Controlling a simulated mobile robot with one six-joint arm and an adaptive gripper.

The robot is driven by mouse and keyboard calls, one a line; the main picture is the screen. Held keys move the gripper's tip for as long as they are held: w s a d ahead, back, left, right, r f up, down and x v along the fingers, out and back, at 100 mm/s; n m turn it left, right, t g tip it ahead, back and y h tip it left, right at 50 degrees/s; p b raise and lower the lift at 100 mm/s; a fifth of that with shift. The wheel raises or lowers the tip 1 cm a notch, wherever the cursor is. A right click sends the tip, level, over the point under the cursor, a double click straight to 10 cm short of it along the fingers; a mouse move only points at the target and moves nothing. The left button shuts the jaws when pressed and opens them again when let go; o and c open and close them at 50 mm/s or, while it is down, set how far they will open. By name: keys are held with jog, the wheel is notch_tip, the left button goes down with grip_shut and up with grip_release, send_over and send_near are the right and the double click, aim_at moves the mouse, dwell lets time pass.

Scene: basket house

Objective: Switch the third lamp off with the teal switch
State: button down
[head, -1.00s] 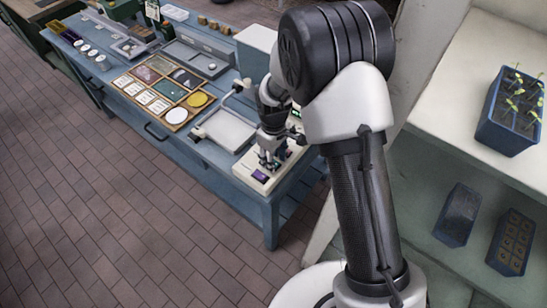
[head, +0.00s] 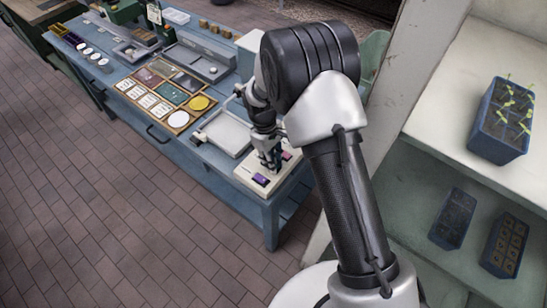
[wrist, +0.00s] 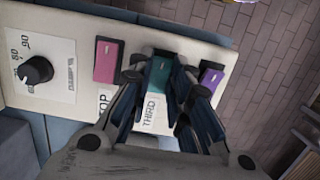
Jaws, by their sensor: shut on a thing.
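The teal switch (wrist: 159,76) is a rocker on a pale panel (wrist: 58,50), with a white label reading THIRD just below it. A pink switch (wrist: 108,60) stands to its left and a purple switch (wrist: 211,80) to its right. My gripper (wrist: 161,88) is at the teal switch, with a finger on each side, shut on it; the fingers hide its edges. In the head view my gripper (head: 270,158) points down onto the panel at the near right corner of the blue bench. The purple switch (head: 261,180) shows in front of it. No lamp is clearly visible.
A black knob (wrist: 37,70) is on the panel's left. On the blue bench (head: 200,165) stand a white tray (head: 226,132) and a wooden compartment box (head: 178,119). A shelf at right holds a blue seedling planter (head: 497,140). The brick floor at left is clear.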

jog(key=shift+a, duration=0.1)
dwell(0.3)
jog(key=c, duration=1.5)
grip_release()
jog(key=shift+w+r, duration=0.1)
jog(key=r, duration=0.4)
jog(key=w+a+r, duration=0.1)
jog(key=r, duration=0.2)
jog(key=a+r, duration=0.1)
jog(key=r, duration=0.3)
jog(key=shift+w+r, duration=0.25)
jog(key=shift+r, duration=0.05)
